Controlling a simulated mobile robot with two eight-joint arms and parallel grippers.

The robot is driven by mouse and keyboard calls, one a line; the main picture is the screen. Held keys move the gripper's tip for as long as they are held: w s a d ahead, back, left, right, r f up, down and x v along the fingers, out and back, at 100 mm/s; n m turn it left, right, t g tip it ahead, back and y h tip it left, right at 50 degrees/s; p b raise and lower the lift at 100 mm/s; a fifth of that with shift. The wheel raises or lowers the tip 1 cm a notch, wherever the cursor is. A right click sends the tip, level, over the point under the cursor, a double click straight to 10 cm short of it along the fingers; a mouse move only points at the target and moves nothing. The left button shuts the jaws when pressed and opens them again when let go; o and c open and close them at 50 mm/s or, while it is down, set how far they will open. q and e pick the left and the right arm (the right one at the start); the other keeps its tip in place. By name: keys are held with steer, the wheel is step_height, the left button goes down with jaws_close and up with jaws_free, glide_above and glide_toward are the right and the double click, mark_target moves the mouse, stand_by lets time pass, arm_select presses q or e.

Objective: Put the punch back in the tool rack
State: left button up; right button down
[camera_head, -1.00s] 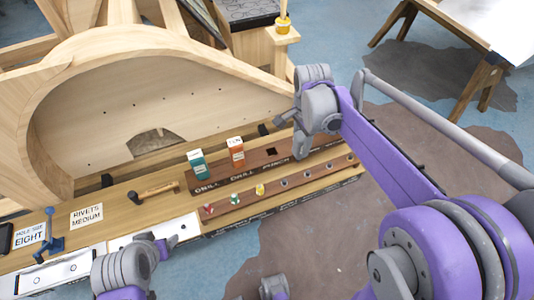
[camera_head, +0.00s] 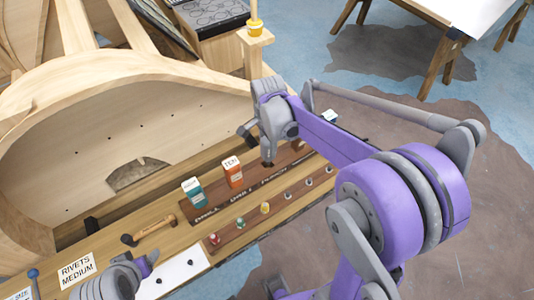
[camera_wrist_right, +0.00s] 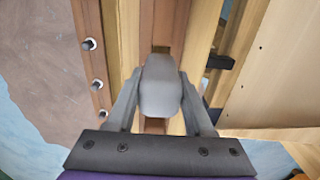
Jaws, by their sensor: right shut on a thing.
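The tool rack (camera_head: 206,207) is a long brown wooden strip on the bench, lettered DRILL, DRILL and PUNCH. A teal drill (camera_head: 193,191) and an orange drill (camera_head: 233,172) stand upright in it. My right gripper (camera_head: 268,158) is over the PUNCH part of the rack, right of the orange drill. In the right wrist view it is shut on a grey block-like tool, seemingly the punch (camera_wrist_right: 160,85), above the rack. The tool's lower end and its slot are hidden, so I cannot tell whether it is inserted. My left gripper (camera_head: 145,267) is low at left, its jaws unclear.
A wooden-handled tool (camera_head: 154,230) and a RIVETS MEDIUM card (camera_head: 76,270) lie on the bench left. The curved wooden bodyframe (camera_head: 110,130) rises behind the rack. A small white-and-teal item (camera_head: 329,116) shows beyond my arm.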

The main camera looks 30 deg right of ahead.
steer(key=shift+f, duration=1.9)
steer(key=shift+f+b, duration=0.3)
steer(key=shift+b, duration=0.05)
steer(key=c, duration=0.7)
jaws_free()
steer(key=shift+f, duration=0.1)
steer(key=shift+c, duration=0.2)
steer(key=o, duration=0.5)
steer(key=shift+w, duration=0.1)
steer(key=shift+c, duration=0.2)
